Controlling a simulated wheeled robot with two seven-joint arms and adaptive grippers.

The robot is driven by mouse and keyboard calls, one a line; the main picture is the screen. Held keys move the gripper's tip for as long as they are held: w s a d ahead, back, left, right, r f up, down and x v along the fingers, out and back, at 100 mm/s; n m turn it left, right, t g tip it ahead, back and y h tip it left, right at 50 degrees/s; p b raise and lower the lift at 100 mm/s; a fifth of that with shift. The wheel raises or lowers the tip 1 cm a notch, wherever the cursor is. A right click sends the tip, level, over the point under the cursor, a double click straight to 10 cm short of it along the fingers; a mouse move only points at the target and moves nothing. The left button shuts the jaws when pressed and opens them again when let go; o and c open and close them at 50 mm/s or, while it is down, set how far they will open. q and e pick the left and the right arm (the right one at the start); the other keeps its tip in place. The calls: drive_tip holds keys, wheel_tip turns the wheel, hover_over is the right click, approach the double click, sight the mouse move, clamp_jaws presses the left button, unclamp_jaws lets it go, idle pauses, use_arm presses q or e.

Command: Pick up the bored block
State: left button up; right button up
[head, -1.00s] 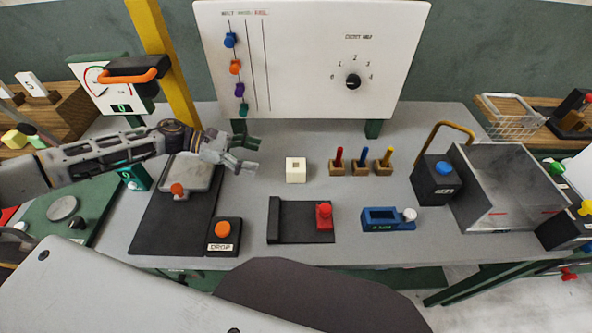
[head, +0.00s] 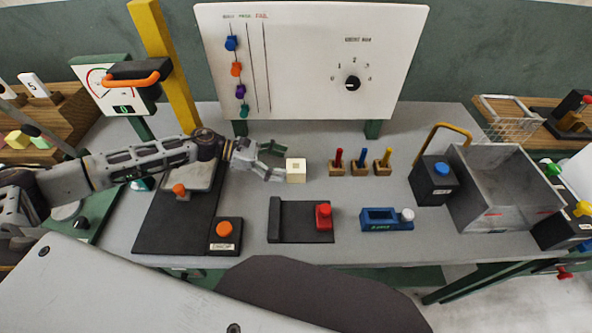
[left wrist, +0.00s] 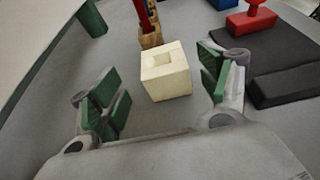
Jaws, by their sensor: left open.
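The bored block (head: 296,172) is a small cream cube with a square hole in its top. It stands upright on the grey table, left of the coloured pegs. My left gripper (head: 274,161) is open, with its fingertips just left of the block in the head view. In the left wrist view the block (left wrist: 166,74) lies ahead, between the lines of the two green-padded fingers of the gripper (left wrist: 163,95). I cannot tell whether a finger touches it. My right gripper does not show.
Red, blue and yellow pegs in wooden bases (head: 361,168) stand right of the block. A black plate with a red knob (head: 300,222) lies in front. A blue fixture (head: 387,219), a black box with a blue button (head: 434,180) and a grey bin (head: 505,190) are farther right.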

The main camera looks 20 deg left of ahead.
sight(290, 166)
use_arm(q)
drive_tip(key=shift+d, duration=0.1)
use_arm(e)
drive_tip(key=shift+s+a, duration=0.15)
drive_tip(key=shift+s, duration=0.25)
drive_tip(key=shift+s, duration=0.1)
use_arm(q)
drive_tip(key=shift+d+f, duration=0.1)
drive_tip(key=shift+d, duration=0.05)
drive_tip(key=shift+p+x, duration=0.6)
drive_tip(key=shift+x, duration=1.8)
drive_tip(key=shift+d, duration=0.1)
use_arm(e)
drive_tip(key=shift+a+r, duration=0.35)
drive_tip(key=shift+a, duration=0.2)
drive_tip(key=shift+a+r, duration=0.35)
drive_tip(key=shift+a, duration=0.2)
use_arm(q)
drive_tip(key=shift+s, duration=0.1)
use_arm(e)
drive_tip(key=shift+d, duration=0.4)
use_arm(q)
drive_tip(key=shift+c, duration=0.3)
